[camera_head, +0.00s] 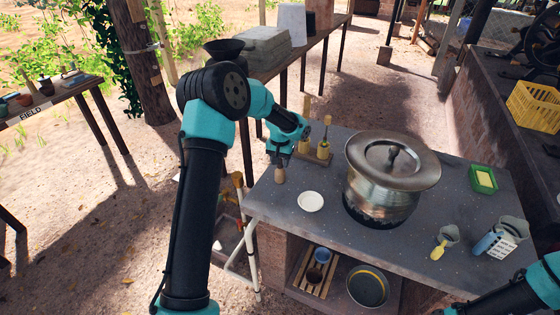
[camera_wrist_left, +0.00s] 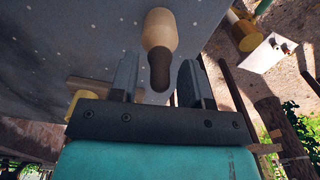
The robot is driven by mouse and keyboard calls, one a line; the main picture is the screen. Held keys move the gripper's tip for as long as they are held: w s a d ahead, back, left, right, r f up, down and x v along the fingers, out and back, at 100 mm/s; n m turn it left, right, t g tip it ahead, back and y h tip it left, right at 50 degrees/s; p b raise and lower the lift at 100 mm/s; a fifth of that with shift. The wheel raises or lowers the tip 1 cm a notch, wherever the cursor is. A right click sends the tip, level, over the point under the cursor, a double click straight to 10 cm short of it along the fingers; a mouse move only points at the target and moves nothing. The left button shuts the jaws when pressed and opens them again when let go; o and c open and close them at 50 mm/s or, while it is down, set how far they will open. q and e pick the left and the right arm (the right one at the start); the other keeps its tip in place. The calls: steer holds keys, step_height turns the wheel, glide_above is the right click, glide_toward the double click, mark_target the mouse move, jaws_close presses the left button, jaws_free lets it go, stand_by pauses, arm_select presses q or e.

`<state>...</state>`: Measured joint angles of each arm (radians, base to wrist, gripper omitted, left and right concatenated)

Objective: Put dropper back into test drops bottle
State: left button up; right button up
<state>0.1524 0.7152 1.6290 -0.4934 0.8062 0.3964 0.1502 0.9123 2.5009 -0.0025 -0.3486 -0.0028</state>
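My left gripper (camera_head: 280,162) points down over the left part of the grey table. In the left wrist view, its fingers (camera_wrist_left: 158,78) are open, with gaps on both sides of a pale wooden piece with a dark rounded end (camera_wrist_left: 158,40). This piece also shows just below the gripper in the head view (camera_head: 279,176); I cannot tell whether it is the dropper. A small yellow bottle (camera_head: 323,150) with a slim stem rising from it stands on a wooden rack right of the gripper. Another small bottle (camera_head: 304,146) is beside it. My right gripper is out of view.
A large lidded steel pot (camera_head: 383,190) stands in the middle of the table (camera_head: 330,232). A white saucer (camera_head: 311,201) lies in front of the gripper.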

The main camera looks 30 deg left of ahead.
arm_select(q)
steer(key=shift+o, duration=0.2)
steer(key=shift+r, duration=0.1)
step_height(320, 180, up, 17)
stand_by(0.6)
stand_by(0.4)
